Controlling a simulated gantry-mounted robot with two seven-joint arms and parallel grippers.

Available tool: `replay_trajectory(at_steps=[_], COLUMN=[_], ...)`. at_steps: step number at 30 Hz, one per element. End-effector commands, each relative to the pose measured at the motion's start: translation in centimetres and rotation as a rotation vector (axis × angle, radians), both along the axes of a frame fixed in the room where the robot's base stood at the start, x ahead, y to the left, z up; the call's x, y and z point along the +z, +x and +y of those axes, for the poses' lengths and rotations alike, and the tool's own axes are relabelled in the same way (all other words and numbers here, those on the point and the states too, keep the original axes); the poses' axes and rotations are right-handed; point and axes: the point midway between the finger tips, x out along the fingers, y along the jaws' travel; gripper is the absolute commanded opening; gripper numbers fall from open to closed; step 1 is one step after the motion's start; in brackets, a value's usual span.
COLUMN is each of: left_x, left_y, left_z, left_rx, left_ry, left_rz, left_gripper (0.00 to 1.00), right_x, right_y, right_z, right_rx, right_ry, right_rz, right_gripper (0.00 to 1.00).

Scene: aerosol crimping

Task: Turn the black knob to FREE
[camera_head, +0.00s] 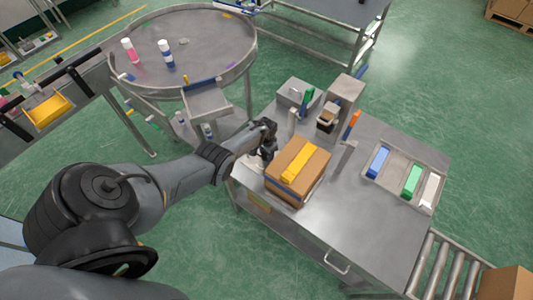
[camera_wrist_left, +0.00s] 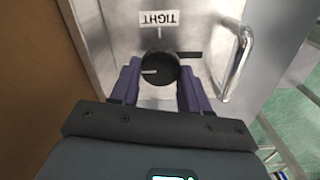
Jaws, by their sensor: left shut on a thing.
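In the left wrist view the round black knob (camera_wrist_left: 161,68) sits on a grey metal panel, with a white pointer line on its face that points left. A white label (camera_wrist_left: 159,18) reading TIGHT, upside down, lies above the knob with a short tick mark below it. The pointer is turned away from that tick. No FREE label is visible. My left gripper (camera_wrist_left: 159,76) has its two purple fingers on either side of the knob, shut on it. In the head view my left gripper (camera_head: 267,146) is beside the cardboard box, and the knob is hidden there. My right gripper is not in view.
A cardboard box (camera_head: 285,190) with yellow on top stands right beside my gripper. A bent metal handle (camera_wrist_left: 236,66) is close to the right of the knob. A tray (camera_head: 393,190) with coloured blocks lies on the table's right. A round table (camera_head: 200,60) stands behind.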

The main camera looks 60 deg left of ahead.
Motion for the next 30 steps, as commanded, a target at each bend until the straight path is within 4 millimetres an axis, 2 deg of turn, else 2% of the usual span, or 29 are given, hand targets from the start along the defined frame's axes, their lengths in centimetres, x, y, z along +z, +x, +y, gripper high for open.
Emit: replay_trajectory(at_steps=[14,15,19,30], left_x=[-0.12,-0.12,-0.1,0.45], left_y=[0.0,0.0,0.0,0.04], left_z=[-0.04,-0.04,-0.04,0.01], left_rx=[0.015,0.014,0.013,0.012], left_ry=[0.0,0.0,0.0,0.0], left_rz=[-0.001,-0.001,-0.001,-0.002], left_gripper=[0.15,0.52,0.71,0.71], right_x=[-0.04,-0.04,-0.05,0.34], right_y=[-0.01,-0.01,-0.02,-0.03], right_z=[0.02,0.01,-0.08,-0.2], right_rx=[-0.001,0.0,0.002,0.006], right_ry=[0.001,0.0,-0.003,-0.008], right_rz=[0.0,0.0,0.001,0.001], right_gripper=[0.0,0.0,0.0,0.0])
